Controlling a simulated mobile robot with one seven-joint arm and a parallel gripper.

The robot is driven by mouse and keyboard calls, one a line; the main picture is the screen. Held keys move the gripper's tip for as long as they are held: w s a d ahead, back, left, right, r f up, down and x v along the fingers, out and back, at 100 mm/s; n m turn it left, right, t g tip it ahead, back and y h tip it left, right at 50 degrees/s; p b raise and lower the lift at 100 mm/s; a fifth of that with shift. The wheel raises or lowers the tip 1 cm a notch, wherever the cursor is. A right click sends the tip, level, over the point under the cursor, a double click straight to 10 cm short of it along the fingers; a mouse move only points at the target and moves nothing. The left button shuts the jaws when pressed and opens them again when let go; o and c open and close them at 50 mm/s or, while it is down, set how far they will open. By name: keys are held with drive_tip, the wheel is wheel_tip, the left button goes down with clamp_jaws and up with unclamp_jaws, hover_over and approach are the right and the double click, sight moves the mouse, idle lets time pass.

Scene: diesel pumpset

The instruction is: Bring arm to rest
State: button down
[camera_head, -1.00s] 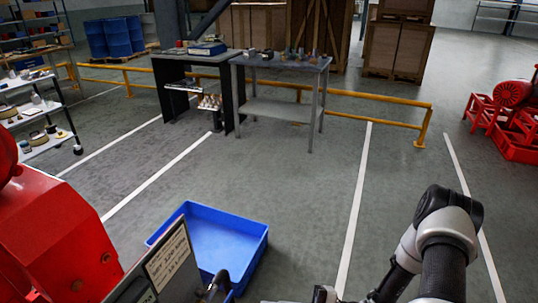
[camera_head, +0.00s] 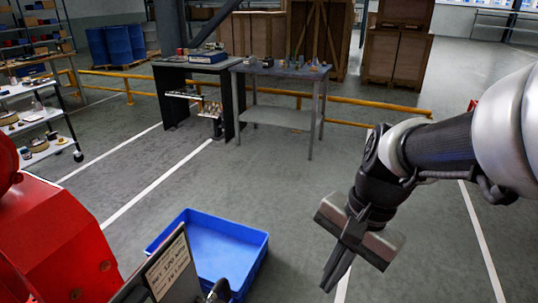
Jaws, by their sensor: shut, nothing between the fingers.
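My arm reaches in from the right edge, and my gripper (camera_head: 333,279) points down and to the left at its end. Its fingers are together and hold nothing. It hangs in the open to the right of the blue tray (camera_head: 247,240), apart from it. The fingers overlap a white floor line in the picture.
A red machine (camera_head: 52,240) fills the lower left, with a lettered panel (camera_head: 163,272) beside the empty-looking blue tray. A grey table (camera_head: 282,70) and a dark workbench (camera_head: 160,85) stand farther back, before a yellow rail (camera_head: 375,104). The floor between is clear.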

drive_tip(key=d+r+n+t+h+p, duration=0.1)
drive_tip(key=r+n+t+p, duration=0.2)
drive_tip(key=r+p, duration=0.5)
drive_tip(key=s+d+r+n+t+h+p, duration=0.1)
drive_tip(key=r+n+p, duration=0.4)
drive_tip(key=r, duration=1.3)
drive_tip(key=d+t+p, duration=0.1)
drive_tip(key=t+p, duration=0.1)
drive_tip(key=p, duration=0.2)
drive_tip(key=shift+n+h, duration=0.3)
drive_tip(key=shift+n, duration=0.1)
drive_tip(key=shift+s, duration=0.1)
